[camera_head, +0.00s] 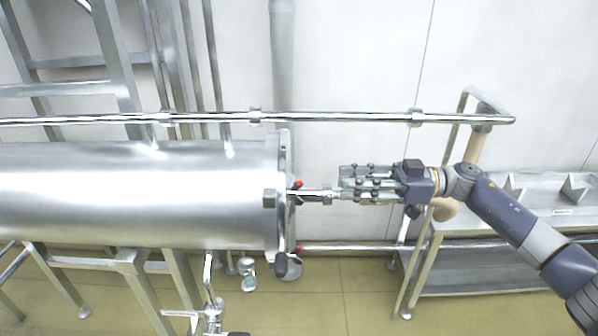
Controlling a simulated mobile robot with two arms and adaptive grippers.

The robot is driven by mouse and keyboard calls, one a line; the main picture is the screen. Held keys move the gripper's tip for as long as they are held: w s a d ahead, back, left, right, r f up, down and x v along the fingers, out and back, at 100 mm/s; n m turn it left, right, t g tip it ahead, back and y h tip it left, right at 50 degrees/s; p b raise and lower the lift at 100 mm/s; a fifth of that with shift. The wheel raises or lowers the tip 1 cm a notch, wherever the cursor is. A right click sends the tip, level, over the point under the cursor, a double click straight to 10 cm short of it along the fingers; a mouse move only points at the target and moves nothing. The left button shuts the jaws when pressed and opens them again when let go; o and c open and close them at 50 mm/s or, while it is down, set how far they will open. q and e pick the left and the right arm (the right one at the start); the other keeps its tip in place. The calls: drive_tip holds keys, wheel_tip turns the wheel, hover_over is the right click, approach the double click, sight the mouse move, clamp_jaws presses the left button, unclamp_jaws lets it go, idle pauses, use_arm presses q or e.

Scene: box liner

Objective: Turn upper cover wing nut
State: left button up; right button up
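A large horizontal steel cylinder (130,195) fills the left of the head view. Its right end has an upright flanged cover (285,150). A threaded rod with a nut (327,194) sticks out to the right from the cover at mid height. I cannot tell for sure which fitting is the upper wing nut. A small red part (298,184) sits just above the rod's base. My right gripper (342,184) points left, its fingertips at the rod's outer end. Whether the fingers grip the rod is unclear. My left gripper is out of view.
A horizontal rail (350,116) runs behind and above the cylinder. A steel bench (500,218) stands at the right, behind my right arm. A valve and pipe (212,310) stand below the cylinder. A ladder-like frame (115,60) is at the upper left.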

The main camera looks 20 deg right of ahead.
sight(295, 193)
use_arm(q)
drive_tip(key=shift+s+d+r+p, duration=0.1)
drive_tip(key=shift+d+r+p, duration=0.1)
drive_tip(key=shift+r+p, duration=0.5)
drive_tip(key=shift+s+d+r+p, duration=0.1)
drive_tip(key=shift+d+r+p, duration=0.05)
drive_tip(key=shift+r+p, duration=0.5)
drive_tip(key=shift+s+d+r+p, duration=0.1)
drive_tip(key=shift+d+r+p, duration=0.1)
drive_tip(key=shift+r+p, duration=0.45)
use_arm(e)
drive_tip(key=x, duration=0.9)
drive_tip(key=shift+a, duration=0.3)
drive_tip(key=shift+w, duration=0.1)
clamp_jaws()
